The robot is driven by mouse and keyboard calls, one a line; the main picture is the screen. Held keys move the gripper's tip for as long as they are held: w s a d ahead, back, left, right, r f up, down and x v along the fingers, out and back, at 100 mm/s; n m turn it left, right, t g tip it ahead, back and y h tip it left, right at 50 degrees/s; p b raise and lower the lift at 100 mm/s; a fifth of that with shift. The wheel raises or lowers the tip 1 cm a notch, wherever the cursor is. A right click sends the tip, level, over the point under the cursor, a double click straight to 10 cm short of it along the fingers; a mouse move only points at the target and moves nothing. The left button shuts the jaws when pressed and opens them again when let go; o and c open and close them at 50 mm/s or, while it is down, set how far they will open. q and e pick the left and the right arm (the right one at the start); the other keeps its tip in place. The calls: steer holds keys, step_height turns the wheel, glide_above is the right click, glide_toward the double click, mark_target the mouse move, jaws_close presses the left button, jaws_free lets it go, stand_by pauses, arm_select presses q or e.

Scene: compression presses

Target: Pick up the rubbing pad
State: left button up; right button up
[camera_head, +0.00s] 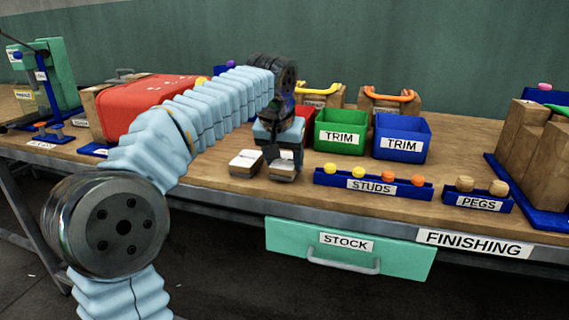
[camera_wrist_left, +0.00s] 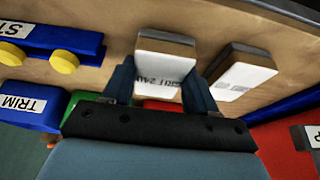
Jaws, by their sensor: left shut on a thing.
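Two small rubbing pads with white labelled tops and dark edges are near the front of the wooden bench. My left gripper (camera_head: 272,154) points down over the right-hand pad (camera_head: 284,166) and is shut on it. In the left wrist view the held pad (camera_wrist_left: 165,58), with printed grit lettering, sits between the two fingers of the gripper (camera_wrist_left: 160,88). The other pad (camera_head: 246,163) lies just to the left on the bench; it also shows in the wrist view (camera_wrist_left: 241,75). I cannot tell whether the held pad is clear of the bench. My right gripper is not in view.
A green TRIM bin (camera_head: 340,132) and a blue TRIM bin (camera_head: 402,138) stand behind to the right. The blue STUDS tray (camera_head: 330,181) is close on the right, with the PEGS tray (camera_head: 478,203) beyond. A red block (camera_head: 128,105) stands behind my left arm.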

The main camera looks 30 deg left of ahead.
arm_select(q)
steer(key=s+d+r, duration=0.2)
steer(key=s+r, duration=0.4)
steer(key=s+d+r, duration=0.2)
steer(key=s+r, duration=0.4)
steer(key=s, duration=0.1)
steer(key=shift+s+d+b, duration=0.2)
steer(key=shift+d+b, duration=0.15)
steer(key=shift+b, duration=0.05)
